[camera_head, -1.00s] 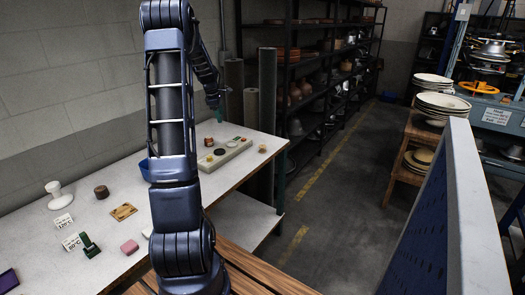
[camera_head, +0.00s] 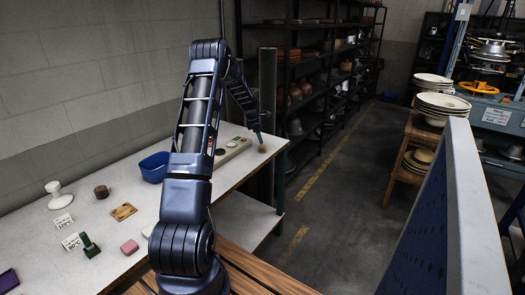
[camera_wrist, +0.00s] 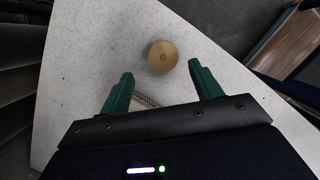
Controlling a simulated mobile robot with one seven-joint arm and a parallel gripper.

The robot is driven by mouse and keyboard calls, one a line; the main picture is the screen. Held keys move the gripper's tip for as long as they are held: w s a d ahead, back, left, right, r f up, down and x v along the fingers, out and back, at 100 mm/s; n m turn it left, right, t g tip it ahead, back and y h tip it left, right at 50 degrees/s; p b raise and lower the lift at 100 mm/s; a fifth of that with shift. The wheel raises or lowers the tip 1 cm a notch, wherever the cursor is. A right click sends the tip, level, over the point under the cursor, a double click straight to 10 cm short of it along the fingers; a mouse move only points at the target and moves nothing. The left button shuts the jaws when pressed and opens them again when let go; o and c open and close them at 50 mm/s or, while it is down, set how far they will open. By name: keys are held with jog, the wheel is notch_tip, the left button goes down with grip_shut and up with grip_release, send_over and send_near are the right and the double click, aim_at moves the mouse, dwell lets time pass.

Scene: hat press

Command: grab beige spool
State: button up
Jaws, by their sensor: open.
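The beige spool (camera_head: 263,148) stands on the white table near its far right corner. In the wrist view it is a round tan disc (camera_wrist: 163,57) seen from above, with a small hub at its centre. My gripper (camera_wrist: 160,78) is open and empty, its two green fingers spread apart. The spool lies just beyond the fingertips in that picture, roughly centred between them. In the head view a green fingertip (camera_head: 258,136) shows just above the spool; the other finger cannot be made out.
A long control box (camera_head: 234,148) lies beside the spool, partly behind my arm. Dark shelves (camera_head: 305,85) stand behind.

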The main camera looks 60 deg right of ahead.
aim_at(262, 146)
jog(key=shift+s+x, duration=0.1)
jog(key=shift+x, duration=1.6)
jog(key=shift+s+x, duration=0.15)
jog(key=shift+x, duration=1.6)
jog(key=shift+a, duration=0.2)
jog(key=shift+c, duration=0.4)
jog(key=c, duration=0.9)
